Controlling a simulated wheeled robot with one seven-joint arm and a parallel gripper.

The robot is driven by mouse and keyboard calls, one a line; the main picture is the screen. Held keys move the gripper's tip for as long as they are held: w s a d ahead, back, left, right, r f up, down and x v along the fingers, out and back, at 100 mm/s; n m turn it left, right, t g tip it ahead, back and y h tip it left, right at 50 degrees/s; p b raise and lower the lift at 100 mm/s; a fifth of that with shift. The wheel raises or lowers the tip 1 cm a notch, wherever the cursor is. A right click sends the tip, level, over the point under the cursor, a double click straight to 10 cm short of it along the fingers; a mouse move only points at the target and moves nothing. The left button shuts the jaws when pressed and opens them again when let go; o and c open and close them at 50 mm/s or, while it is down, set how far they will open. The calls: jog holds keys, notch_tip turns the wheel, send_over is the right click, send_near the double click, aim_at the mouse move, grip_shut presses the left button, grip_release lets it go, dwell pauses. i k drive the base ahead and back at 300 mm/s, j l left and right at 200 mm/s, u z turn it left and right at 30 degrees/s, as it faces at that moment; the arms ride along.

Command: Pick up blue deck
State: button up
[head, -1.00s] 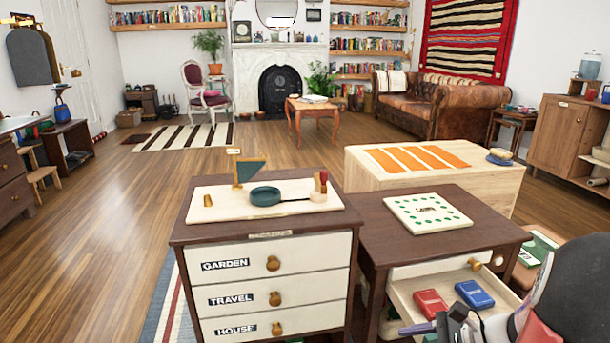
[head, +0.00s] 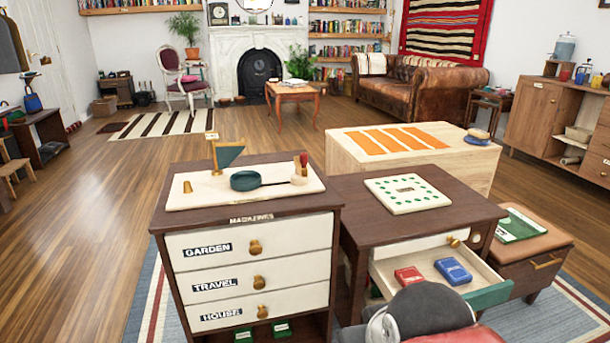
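The blue deck (head: 453,271) lies flat in the open drawer (head: 490,268) of the right-hand dark wood table, right of a red deck (head: 409,276). The two decks are apart, and nothing covers the blue one. Parts of my arm show at the bottom edge, in front of the drawer, and hide some of its front. My gripper's fingers do not show, so their state is not visible.
A cream board with green dots (head: 407,194) lies on the table (head: 345,200) above the drawer. A cabinet with labelled drawers (head: 250,248) stands to the left. A brown-topped stool (head: 545,241) with a green item stands at the right.

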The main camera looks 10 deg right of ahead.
aim_at(450, 269)
jog(key=z, duration=1.25)
